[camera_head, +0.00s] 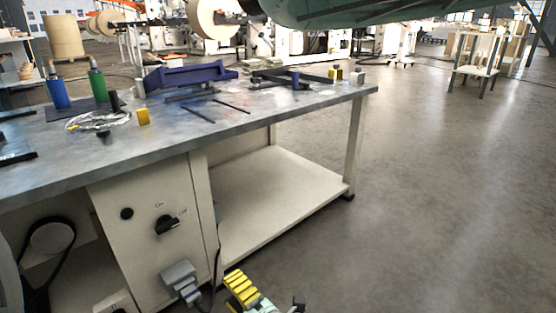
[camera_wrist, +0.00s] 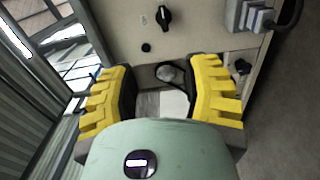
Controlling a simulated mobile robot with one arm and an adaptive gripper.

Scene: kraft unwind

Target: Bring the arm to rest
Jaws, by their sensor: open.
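My gripper (camera_wrist: 163,95) shows in the wrist view with its two yellow ribbed fingers spread wide apart and nothing between them. Part of it also shows in the head view (camera_head: 243,290), at the bottom edge, in front of the workbench cabinet and below the tabletop; much of it is cut off by the frame. Behind the fingers in the wrist view is the cabinet front with a black rotary knob (camera_wrist: 163,16).
The workbench (camera_head: 300,108) holds a blue fixture (camera_head: 190,76), a blue bottle (camera_head: 57,92), a green bottle (camera_head: 97,83) and a yellow block (camera_head: 143,117). A grey plug box (camera_head: 180,281) juts from the cabinet near my gripper. The floor (camera_head: 440,190) at right is clear.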

